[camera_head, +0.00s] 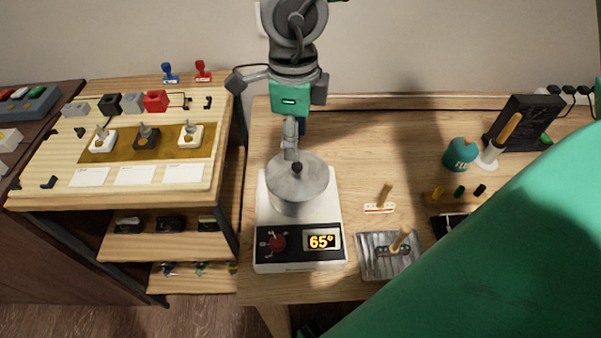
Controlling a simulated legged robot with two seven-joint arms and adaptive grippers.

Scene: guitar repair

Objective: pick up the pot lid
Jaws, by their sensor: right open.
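The pot lid is a round grey metal disc (313,179) with a dark knob (297,168), and it sits on a small metal pot (299,205). The pot stands on a white hot plate (300,262) whose display reads 65°. My right gripper (290,152) points down at the far side of the lid, close to the knob. It is open, and no lid is held in it. I cannot tell whether a fingertip touches the lid. My left gripper is not in view.
A wooden tray (195,113) with switches and coloured blocks is on the left shelf unit. Right of the hot plate are a metal plate (372,268) with a wooden-handled tool, a teal cup (459,154) and a black stand (522,118). The table behind the pot is mostly clear.

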